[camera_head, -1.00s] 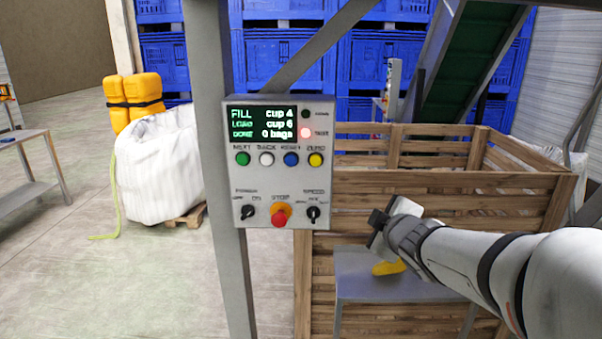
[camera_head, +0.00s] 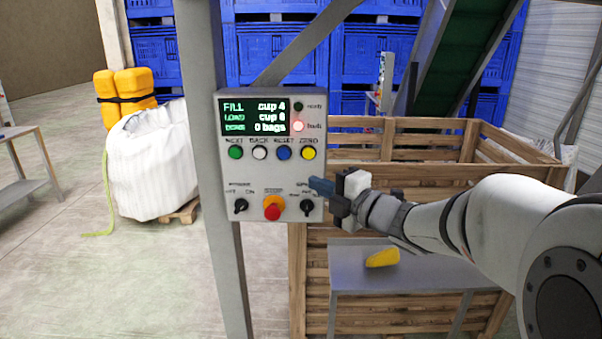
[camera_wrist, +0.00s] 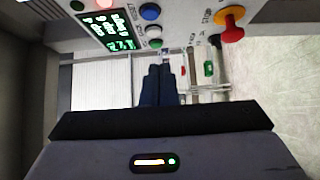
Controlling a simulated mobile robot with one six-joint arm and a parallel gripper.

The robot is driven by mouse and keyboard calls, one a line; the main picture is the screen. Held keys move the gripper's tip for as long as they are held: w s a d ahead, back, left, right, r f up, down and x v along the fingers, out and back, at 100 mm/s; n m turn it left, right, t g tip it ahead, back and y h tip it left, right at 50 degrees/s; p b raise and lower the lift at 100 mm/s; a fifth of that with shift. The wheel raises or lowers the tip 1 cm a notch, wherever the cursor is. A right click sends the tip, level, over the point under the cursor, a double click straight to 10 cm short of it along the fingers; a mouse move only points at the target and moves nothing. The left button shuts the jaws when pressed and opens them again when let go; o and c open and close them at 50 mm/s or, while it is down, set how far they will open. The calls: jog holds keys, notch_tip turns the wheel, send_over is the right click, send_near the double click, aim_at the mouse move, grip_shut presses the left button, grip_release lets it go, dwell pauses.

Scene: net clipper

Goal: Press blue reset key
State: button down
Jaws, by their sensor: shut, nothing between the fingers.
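The blue reset key (camera_head: 284,153) is in the button row of the grey control box (camera_head: 225,180), between the white back key (camera_head: 260,153) and the yellow zero key (camera_head: 308,153). In the wrist view the blue key (camera_wrist: 150,12) shows near the top, partly at the edge of the panel. My gripper (camera_head: 318,185) is shut and empty, in front of the box's lower right part, below and right of the blue key. In the wrist view its dark blue fingers (camera_wrist: 158,85) are together and appear apart from the key.
A red stop button (camera_head: 272,210) and two black knobs sit low on the panel. A green key (camera_head: 235,153) is at the row's left. A small table (camera_head: 350,270) with a yellow object (camera_head: 382,258) and a wooden crate (camera_head: 425,140) stand to the right.

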aim_at(285, 156)
jog(key=x, duration=0.3)
jog(key=w+d+p+x, duration=0.1)
jog(key=x, duration=0.3)
jog(key=p+x, duration=0.1)
jog(key=x, duration=0.3)
jog(key=shift+w+d, duration=0.1)
jog(key=shift+w, duration=0.2)
jog(key=shift+w+p, duration=0.4)
jog(key=shift+w, duration=0.2)
jog(key=shift+f, duration=0.1)
jog(key=shift+w+b, duration=0.3)
jog(key=shift+b, duration=0.1)
jog(key=shift+w+d+b, duration=0.1)
jog(key=shift+w+b, duration=0.1)
jog(key=shift+b, duration=0.1)
jog(key=shift+d+r, duration=0.1)
jog(key=shift+r, duration=0.35)
